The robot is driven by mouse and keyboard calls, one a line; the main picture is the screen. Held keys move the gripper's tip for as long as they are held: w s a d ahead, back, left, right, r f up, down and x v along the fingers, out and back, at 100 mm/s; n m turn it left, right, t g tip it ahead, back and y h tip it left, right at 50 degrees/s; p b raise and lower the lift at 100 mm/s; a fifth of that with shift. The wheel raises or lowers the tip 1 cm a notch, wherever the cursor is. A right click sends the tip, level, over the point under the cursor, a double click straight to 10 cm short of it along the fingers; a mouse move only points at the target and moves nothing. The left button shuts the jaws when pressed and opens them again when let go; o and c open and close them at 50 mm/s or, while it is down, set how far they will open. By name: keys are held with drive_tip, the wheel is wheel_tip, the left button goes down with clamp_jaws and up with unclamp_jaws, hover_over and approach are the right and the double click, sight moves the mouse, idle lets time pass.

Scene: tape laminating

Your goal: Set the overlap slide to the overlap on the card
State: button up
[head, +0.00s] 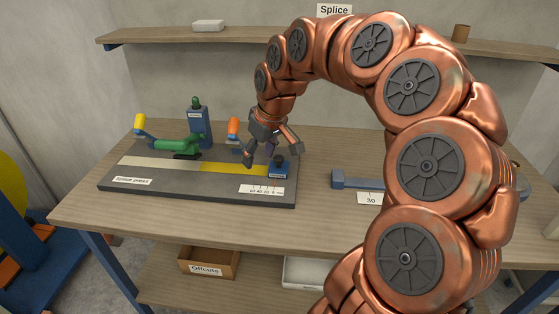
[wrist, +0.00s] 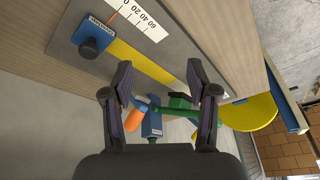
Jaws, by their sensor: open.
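The overlap slide (head: 278,173), a blue block with a dark round knob, sits at the right end of the grey splice press (head: 150,190). It is beside the zero end of the white millimetre scale (head: 262,189). In the wrist view the slide (wrist: 84,32) is at upper left, next to the zero of the scale (wrist: 138,18). A white card (head: 370,198) at the bench front reads 30. My gripper (head: 270,151) is open above the press, close to the slide; in the wrist view its fingers (wrist: 158,80) are apart and empty, with the knob outside them.
A yellow strip (head: 235,168) lies along the press. Green and orange clamp handles (head: 178,144) and a blue post (head: 196,128) stand behind it. A blue bar (head: 352,181) lies to the right, partly behind my arm. The bench front left is clear.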

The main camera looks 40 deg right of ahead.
drive_tip(key=m+t, duration=0.1)
approach(279, 158)
drive_tip(key=f, duration=0.1)
drive_tip(key=shift+h, duration=0.3)
drive_tip(key=shift+w+p+x, duration=0.15)
drive_tip(key=shift+p+x, duration=0.05)
drive_tip(key=shift+x, duration=1.8)
drive_tip(key=shift+w+p+x, duration=0.15)
drive_tip(key=shift+x, duration=1.9)
drive_tip(key=shift+a+r, duration=0.2)
clamp_jaws()
